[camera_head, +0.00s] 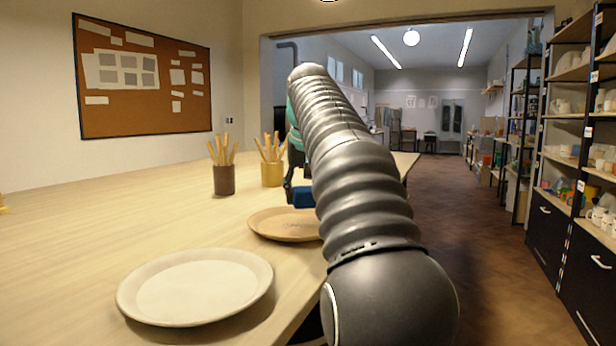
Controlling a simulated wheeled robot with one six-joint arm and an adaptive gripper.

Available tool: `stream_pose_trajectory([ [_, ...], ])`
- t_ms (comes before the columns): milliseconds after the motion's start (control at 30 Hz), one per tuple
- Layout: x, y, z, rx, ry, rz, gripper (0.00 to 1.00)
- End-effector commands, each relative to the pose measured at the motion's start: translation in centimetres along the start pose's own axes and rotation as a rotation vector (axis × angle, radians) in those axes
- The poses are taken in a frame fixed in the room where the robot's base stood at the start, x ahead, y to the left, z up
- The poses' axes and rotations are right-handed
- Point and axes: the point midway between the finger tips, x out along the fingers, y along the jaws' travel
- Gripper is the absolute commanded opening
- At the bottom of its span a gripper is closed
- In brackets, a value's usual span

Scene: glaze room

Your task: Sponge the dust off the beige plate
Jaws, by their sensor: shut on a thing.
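A pale beige plate (195,287) lies on the wooden table near its front right edge; its face looks slightly greyish. A darker tan plate (268,224) lies farther back, with faint marks on its face, and my arm hides its right part. My gripper (299,188) is shut on a blue sponge (304,197). The sponge is at the tan plate's far side, seemingly a little above it; contact cannot be told. My arm covers much of the gripper. The gripper is well away from the pale beige plate.
A brown cup (224,180) and a yellow cup (272,174), both holding wooden tools, stand on the table (90,240) behind the plates. The table's left side is mostly clear. Shelves (570,150) with pottery stand at the right, across an open floor.

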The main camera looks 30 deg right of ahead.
Motion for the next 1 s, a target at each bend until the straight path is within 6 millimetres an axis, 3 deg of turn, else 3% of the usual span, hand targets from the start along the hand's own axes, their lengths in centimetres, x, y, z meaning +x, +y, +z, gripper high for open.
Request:
stream_pose_trajectory([
  [400,-3.0,-0.5,-1.2,-0.008,0.002,-0.003,0.23],
  [1000,-3.1,-0.5,-1.2,-0.008,0.001,-0.003,0.23],
])
